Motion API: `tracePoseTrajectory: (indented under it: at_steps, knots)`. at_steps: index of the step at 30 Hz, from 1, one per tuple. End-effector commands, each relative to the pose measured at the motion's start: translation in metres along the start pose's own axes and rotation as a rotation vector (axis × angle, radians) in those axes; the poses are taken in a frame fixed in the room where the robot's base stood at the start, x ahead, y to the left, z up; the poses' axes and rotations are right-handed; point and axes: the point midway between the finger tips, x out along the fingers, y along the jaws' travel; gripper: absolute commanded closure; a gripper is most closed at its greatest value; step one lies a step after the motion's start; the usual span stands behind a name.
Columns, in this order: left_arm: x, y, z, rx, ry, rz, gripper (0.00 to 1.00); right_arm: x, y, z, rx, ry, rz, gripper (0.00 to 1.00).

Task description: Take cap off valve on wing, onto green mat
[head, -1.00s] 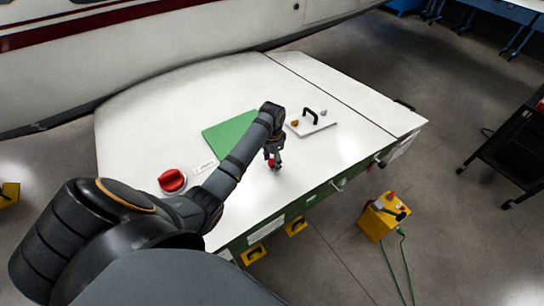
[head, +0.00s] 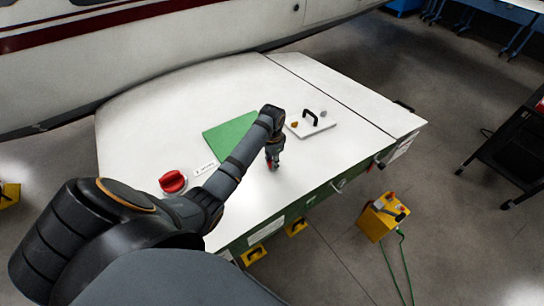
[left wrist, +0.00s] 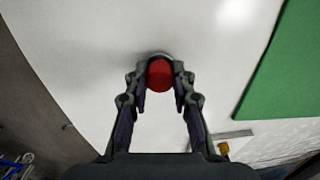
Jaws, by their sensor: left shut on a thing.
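A red cap (left wrist: 160,75) sits between my left gripper's fingertips in the left wrist view, with a grey rim of the valve (left wrist: 160,55) just behind it. My left gripper (head: 273,164) is shut on the cap, low over the white wing (head: 320,160). In the head view the fingers mostly hide the cap. I cannot tell whether the cap is still seated on the valve. The green mat (head: 228,138) lies flat on the wing, left of the gripper, partly behind my forearm. It also shows at the right in the left wrist view (left wrist: 290,75). My right gripper is not in view.
A larger red round knob (head: 173,181) and a small white label (head: 204,168) are left of my forearm. A panel with a black handle (head: 311,122) lies behind the gripper. A yellow box (head: 380,217) stands on the floor beyond the wing's front edge.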

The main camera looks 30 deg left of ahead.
Motion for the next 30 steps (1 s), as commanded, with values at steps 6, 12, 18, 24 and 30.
tracePoseTrajectory:
  at_steps: [6,12,18,24,30]
  knots:
    - [-0.001,0.000,0.000,0.000,0.000,0.000,1.00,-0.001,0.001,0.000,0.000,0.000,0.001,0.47]
    - [-0.007,0.000,0.000,0.000,0.000,0.000,1.00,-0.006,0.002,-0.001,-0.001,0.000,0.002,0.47]
    - [-0.012,0.000,0.000,0.000,0.000,0.000,1.00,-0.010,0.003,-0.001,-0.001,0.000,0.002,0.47]
    - [-0.012,0.000,0.000,0.000,0.000,0.000,1.00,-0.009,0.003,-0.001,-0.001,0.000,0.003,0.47]
    - [-0.018,0.000,0.000,0.000,0.001,-0.001,1.00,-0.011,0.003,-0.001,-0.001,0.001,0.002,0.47]
